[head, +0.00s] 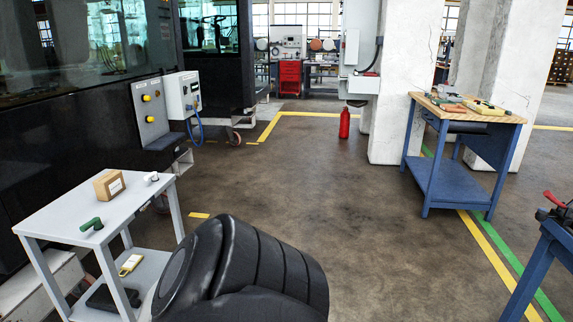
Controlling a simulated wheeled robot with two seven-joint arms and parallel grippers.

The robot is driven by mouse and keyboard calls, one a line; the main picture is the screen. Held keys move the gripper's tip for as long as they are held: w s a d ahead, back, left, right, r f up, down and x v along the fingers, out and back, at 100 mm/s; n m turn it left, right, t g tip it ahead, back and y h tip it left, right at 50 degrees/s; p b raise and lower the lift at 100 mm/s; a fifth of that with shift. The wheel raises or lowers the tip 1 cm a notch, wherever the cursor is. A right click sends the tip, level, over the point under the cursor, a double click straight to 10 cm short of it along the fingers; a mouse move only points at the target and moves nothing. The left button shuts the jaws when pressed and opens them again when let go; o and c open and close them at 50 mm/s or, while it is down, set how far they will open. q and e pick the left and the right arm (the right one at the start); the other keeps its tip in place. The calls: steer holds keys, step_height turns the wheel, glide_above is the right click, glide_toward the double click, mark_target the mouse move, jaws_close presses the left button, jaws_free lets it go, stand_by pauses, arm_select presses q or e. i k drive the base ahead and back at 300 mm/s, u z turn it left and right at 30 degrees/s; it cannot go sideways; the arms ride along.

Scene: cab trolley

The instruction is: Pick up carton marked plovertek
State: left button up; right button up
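A small brown carton (109,186) with a pale label stands on the top of the grey trolley (62,209) at the lower left. The writing on its label is too small to read. A green object (92,224) lies nearer on the same top, and a small white object (151,177) lies just right of the carton. A dark link of my own arm fills the bottom middle, right of the trolley. Neither of my grippers is in view.
The trolley's lower shelf holds a yellow item (131,264) and a dark item (112,297). A dark machine cab stands behind the trolley. The middle floor (300,195) is clear.

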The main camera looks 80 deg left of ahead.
mark_target(107, 187)
steer(key=u, duration=3.2)
steer(key=k, duration=1.3)
steer(key=z, duration=0.6)
steer(key=i, duration=1.7)
steer(key=u, duration=1.1)
steer(key=i, duration=1.2)
steer(key=u, duration=1.35)
steer(key=i, duration=0.15)
steer(key=u, duration=0.15)
